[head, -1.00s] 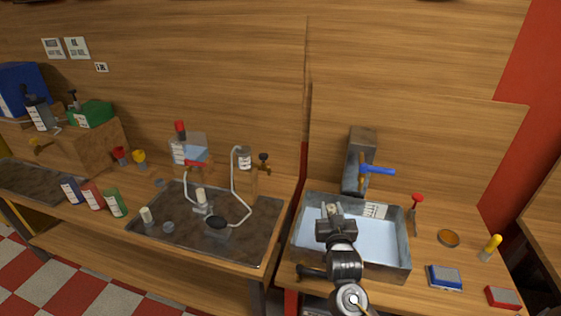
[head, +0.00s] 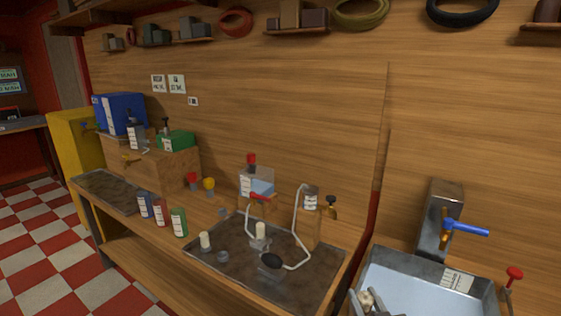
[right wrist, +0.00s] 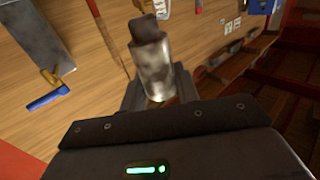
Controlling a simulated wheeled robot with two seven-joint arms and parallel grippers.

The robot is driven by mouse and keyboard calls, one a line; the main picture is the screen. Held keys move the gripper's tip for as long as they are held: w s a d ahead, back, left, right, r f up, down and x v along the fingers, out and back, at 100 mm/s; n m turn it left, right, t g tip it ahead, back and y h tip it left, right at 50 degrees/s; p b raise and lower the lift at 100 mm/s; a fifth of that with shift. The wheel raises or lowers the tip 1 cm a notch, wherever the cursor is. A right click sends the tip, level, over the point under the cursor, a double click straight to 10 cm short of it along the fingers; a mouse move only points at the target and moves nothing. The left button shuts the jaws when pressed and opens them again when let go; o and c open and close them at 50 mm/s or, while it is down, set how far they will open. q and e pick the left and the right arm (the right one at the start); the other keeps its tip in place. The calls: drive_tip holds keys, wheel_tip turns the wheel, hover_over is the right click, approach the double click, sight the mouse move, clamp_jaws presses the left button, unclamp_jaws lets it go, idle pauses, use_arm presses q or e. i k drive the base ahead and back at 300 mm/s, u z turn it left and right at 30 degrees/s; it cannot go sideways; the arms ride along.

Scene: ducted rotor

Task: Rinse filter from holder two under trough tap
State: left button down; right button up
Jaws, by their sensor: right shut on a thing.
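My right gripper (head: 368,306) is at the bottom edge of the head view, over the left part of the grey metal trough (head: 421,263). It is shut on a pale cylindrical filter (head: 366,298). In the right wrist view the filter (right wrist: 152,66) is a mottled grey-white cylinder with a dark end, between the fingers. The trough tap (head: 465,229) has a blue lever and a brass body on a grey metal post (head: 436,212). It also shows in the right wrist view (right wrist: 50,95), apart from the filter. No left gripper shows.
A dark tray (head: 222,265) left of the trough holds small white cylinders (head: 205,240) and bent pale tubing (head: 297,215). Several labelled bottles (head: 179,222) stand farther left. A red-knobbed tool (head: 514,275) is right of the trough. A wooden wall rises behind.

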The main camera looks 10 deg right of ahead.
sight(448, 223)
drive_tip(key=z, duration=1.15)
drive_tip(key=k, duration=0.55)
drive_tip(key=z, duration=1.35)
